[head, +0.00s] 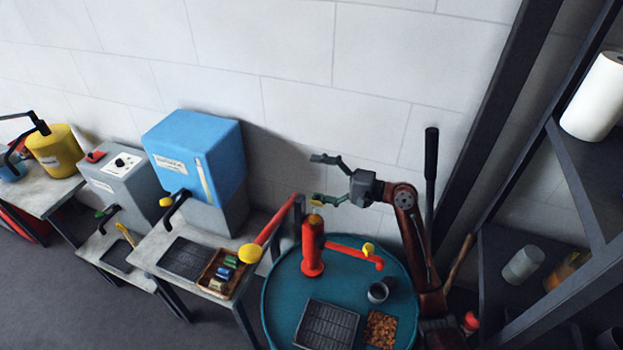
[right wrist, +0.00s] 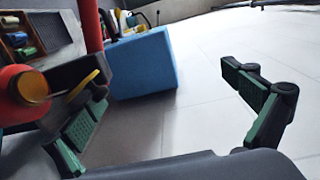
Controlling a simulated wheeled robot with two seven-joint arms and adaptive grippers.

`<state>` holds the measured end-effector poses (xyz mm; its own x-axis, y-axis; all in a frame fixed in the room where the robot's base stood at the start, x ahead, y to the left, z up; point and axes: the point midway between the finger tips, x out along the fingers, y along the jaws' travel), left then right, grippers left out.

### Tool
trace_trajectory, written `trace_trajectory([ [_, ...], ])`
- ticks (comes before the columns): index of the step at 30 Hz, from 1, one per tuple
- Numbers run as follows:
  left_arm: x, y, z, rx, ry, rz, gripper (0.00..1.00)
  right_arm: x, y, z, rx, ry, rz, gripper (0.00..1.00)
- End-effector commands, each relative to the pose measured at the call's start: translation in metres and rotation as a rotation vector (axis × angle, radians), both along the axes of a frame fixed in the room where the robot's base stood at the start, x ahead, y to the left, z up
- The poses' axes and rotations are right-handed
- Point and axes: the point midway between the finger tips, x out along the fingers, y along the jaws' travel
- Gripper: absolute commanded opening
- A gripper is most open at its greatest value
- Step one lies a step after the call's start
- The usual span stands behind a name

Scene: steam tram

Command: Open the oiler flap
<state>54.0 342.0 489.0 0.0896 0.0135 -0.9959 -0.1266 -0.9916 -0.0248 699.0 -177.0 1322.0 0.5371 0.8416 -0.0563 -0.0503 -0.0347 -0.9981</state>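A red upright post (head: 313,250) with a yellow-brown top stands on a round teal drum top; it looks like the oiler, but no label is readable. A red arm with a yellow knob (head: 368,249) reaches right from it. My right gripper (head: 316,180) is open and empty just above the post, its lower green-padded finger close to the post's top. In the right wrist view the gripper (right wrist: 165,78) is wide open. A thin yellow disc (right wrist: 84,86), possibly the flap, shows by the left finger, beside the red post (right wrist: 28,92); whether they touch is unclear. My left gripper is not in view.
The teal drum top (head: 285,285) also holds a black grate (head: 326,326), a dark cup (head: 378,292) and a tray of brown bits (head: 380,328). A long red lever (head: 276,219) rises beside the post. A blue box (head: 195,155) stands left; shelving (head: 590,190) is right.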

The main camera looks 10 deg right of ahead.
Motion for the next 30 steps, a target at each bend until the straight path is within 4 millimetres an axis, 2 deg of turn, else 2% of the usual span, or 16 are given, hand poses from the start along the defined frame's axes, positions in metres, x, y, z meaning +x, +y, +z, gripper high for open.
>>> trace_trajectory([
  [1, 0.001, 0.0, 0.002, 0.001, 0.004, 0.0, 0.4, -0.006, -0.004, 0.015, 0.003, -0.021, -0.008, 0.79],
  [6, 0.002, 0.0, 0.003, -0.001, 0.003, -0.001, 0.4, -0.011, -0.009, 0.016, 0.004, -0.022, -0.007, 0.68],
  [16, 0.002, -0.001, 0.005, -0.001, 0.003, -0.001, 0.4, -0.02, -0.026, 0.014, 0.004, -0.017, -0.006, 0.68],
  [17, 0.003, 0.0, 0.005, 0.0, 0.002, -0.001, 0.4, -0.02, -0.028, 0.013, 0.004, -0.017, -0.006, 0.62],
  [19, 0.005, 0.0, 0.005, 0.0, -0.001, -0.002, 0.4, -0.021, -0.03, 0.011, 0.003, -0.013, -0.002, 0.32],
  [26, -0.006, -0.001, 0.005, -0.001, 0.012, 0.001, 0.4, -0.027, -0.04, 0.005, 0.001, -0.005, 0.001, 0.3],
  [30, 0.0, 0.0, 0.005, 0.0, 0.006, -0.001, 0.4, -0.033, -0.049, 0.003, 0.0, -0.002, 0.0, 0.3],
])
